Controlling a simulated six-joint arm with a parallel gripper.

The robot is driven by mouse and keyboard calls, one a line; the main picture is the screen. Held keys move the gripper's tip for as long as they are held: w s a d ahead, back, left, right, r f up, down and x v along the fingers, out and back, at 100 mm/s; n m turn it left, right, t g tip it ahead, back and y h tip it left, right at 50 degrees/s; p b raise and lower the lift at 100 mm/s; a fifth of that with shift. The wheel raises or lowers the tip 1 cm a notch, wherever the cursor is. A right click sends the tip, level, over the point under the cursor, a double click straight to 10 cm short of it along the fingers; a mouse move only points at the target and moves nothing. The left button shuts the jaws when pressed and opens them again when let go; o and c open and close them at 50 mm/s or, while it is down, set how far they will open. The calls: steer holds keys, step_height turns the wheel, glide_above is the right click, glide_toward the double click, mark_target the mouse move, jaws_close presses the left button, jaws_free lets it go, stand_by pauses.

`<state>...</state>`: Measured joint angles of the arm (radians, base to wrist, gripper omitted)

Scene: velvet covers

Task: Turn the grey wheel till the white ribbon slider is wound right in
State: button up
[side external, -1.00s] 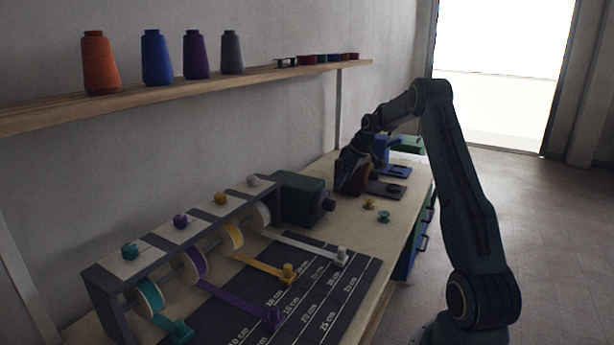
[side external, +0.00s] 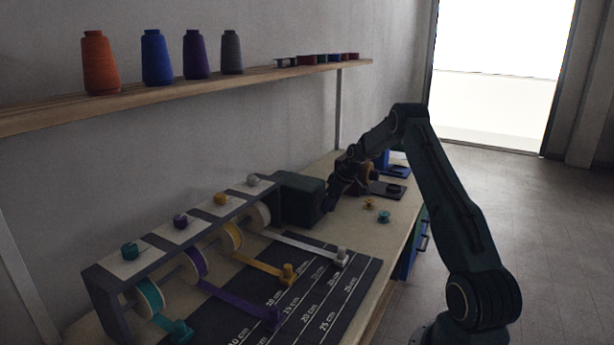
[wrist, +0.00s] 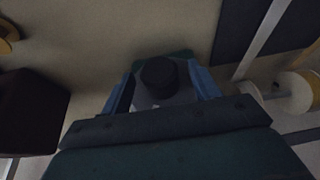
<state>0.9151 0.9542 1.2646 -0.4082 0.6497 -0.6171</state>
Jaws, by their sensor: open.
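The dark grey wheel (wrist: 159,74) is a short round knob on the end of the green box (side external: 299,199). In the wrist view it lies between the blue fingers of my gripper (wrist: 162,88), which are open with a gap showing beside it. In the side view my gripper (side external: 331,204) is at the right end of the box and hides the wheel. The white slider (side external: 341,258) stands on the dark measuring mat (side external: 335,301), at the far end of the white ribbon (side external: 305,244). This ribbon runs out from the spool nearest the green box.
Yellow (side external: 288,274), purple (side external: 272,317) and teal (side external: 180,331) sliders stand on their own ribbons. Two small bobbins (side external: 384,216) lie right of my gripper. A dark machine (side external: 386,188) stands behind. A shelf (side external: 200,88) with thread cones is above.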

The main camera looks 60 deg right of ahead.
steer(key=shift+c, duration=0.3)
steer(key=c, duration=0.9)
steer(key=shift+w+d+m+y, duration=0.1)
steer(key=shift+w+m+y, duration=0.05)
steer(key=shift+y, duration=0.45)
steer(key=shift+w+d+m+y, duration=0.1)
steer(key=shift+w+m+y, duration=0.05)
steer(key=shift+y, duration=0.45)
steer(key=shift+s+y, duration=0.15)
steer(key=shift+y, duration=0.15)
steer(key=o, duration=1)
steer(key=shift+s, duration=0.1)
steer(key=shift+c, duration=0.2)
steer(key=shift+r, duration=0.1)
